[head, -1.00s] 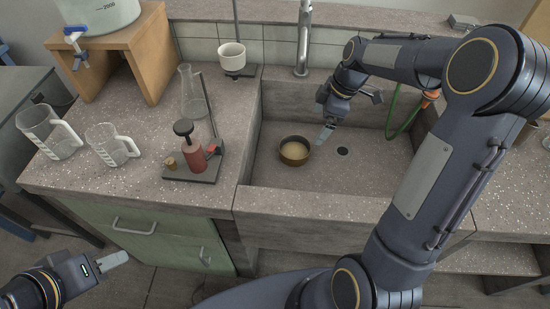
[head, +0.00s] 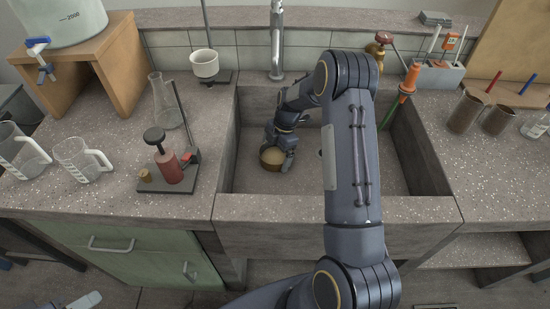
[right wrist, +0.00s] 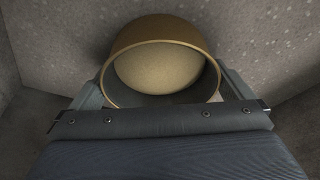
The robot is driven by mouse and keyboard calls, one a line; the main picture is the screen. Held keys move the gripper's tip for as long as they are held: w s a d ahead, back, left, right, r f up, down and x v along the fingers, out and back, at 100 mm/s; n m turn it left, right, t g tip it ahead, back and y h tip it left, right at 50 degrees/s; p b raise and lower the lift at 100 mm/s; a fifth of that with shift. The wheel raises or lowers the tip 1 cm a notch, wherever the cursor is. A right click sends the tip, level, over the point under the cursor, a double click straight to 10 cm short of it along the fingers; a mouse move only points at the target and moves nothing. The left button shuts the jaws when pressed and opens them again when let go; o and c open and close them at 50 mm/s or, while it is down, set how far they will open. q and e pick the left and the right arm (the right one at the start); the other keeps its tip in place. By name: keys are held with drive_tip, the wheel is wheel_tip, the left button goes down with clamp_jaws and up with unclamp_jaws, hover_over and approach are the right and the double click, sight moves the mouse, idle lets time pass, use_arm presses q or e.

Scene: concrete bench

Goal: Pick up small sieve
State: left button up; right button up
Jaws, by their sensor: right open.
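The small sieve (head: 271,157) is a round brass ring with a pale mesh, lying in the sink. It fills the upper middle of the right wrist view (right wrist: 160,68), its round opening facing the camera. My right gripper (head: 280,158) is down in the sink at the sieve, covering part of its right side. In the right wrist view its open jaws (right wrist: 162,92) stand on the left and right of the sieve; whether they touch it I cannot tell. Only the tip of my left gripper (head: 82,301) shows at the bottom left edge, away from the bench.
Sink walls (head: 240,140) surround the right gripper. The faucet (head: 277,40) stands behind, and a green hose (head: 391,115) hangs at the sink's right.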

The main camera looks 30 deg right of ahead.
sight(275, 160)
drive_tip(key=shift+f, duration=0.15)
drive_tip(key=c, duration=0.9)
drive_tip(key=shift+r, duration=0.35)
drive_tip(key=r, duration=0.3)
drive_tip(key=shift+s+a+r, duration=0.25)
drive_tip(key=shift+a, duration=0.05)
drive_tip(key=s+r, duration=0.1)
drive_tip(key=s+a+r, duration=0.1)
drive_tip(key=r, duration=0.1)
drive_tip(key=s+a+r, duration=0.1)
drive_tip(key=r, duration=0.1)
drive_tip(key=shift+s+a, duration=0.25)
drive_tip(key=shift+s, duration=0.05)
drive_tip(key=s+a+r, duration=0.4)
drive_tip(key=s+a, duration=0.1)
drive_tip(key=s, duration=0.2)
drive_tip(key=shift+s, duration=0.2)
